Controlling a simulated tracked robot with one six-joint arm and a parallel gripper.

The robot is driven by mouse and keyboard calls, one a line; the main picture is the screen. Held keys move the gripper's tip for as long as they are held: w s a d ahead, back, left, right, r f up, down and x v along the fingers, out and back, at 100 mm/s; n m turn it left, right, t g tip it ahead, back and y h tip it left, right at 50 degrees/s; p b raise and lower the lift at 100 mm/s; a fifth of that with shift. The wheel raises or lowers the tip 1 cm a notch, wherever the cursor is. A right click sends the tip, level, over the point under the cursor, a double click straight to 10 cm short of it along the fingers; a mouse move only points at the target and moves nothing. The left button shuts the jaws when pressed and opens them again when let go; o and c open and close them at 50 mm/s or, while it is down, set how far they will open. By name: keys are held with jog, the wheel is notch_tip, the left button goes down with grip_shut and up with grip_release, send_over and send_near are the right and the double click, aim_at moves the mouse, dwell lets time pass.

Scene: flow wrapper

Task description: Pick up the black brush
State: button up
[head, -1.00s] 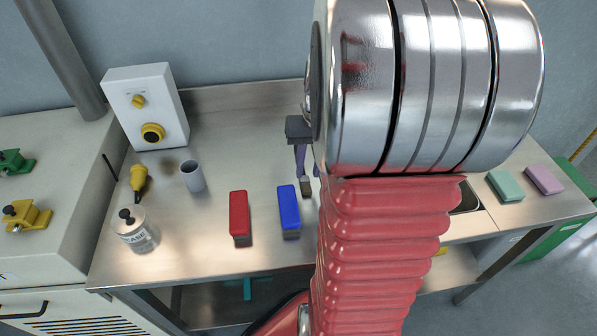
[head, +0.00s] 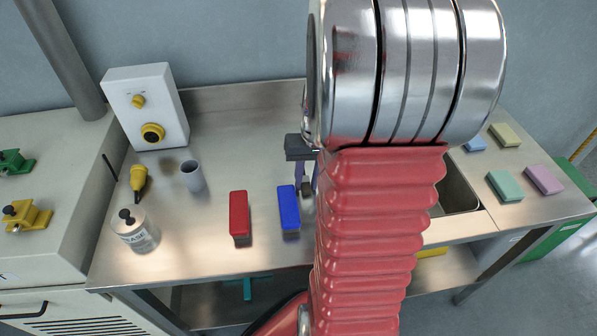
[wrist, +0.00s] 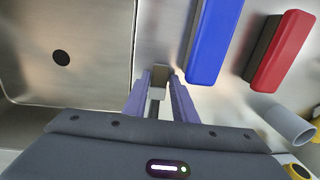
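The black brush (wrist: 160,73) shows in the wrist view as a small dark block between my fingertips, its near part hidden between the fingers. In the head view the brush (head: 306,189) is mostly hidden by my gripper and arm. My gripper (head: 305,182) is low over the bench, right of the blue brush. In the wrist view my gripper (wrist: 160,78) has its two purple fingers apart, one on each side of the black brush. It looks open; I cannot tell whether a finger touches the brush.
A blue brush (head: 289,207) stands close to my gripper, with a red brush (head: 239,212) left of it. Coloured sponges (head: 505,185) lie right of the sink (head: 458,190).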

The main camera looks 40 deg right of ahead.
grip_shut()
notch_tip(320, 180, up, 10)
dwell(0.7)
dwell(0.4)
jog(key=shift+w, duration=0.1)
